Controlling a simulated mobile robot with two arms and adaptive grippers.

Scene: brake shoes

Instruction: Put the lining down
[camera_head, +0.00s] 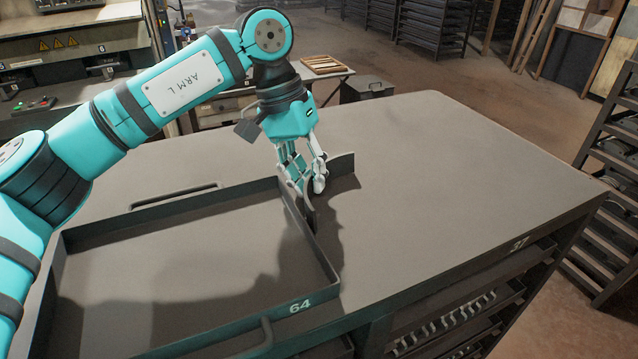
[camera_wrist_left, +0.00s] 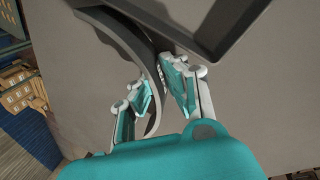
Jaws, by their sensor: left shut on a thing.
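The lining (camera_head: 341,166) is a dark grey curved strip. My left gripper (camera_head: 312,187) is shut on it, with its fingers pointing down. In the left wrist view, the curved lining (camera_wrist_left: 146,55) passes between the two fingertips (camera_wrist_left: 157,93) of the left gripper. The lining is on edge just outside the right wall of the tray, low over the table. I cannot tell whether its lower edge touches the tabletop. The fingers hide its middle part. My right gripper is not in view.
A large grey tray (camera_head: 200,203) marked 64 sits on the table (camera_head: 450,170); its visible floor is empty. The tabletop to the right of the lining is clear. Shelves with parts show below the table's front edge, and a rack (camera_head: 610,185) stands at the right.

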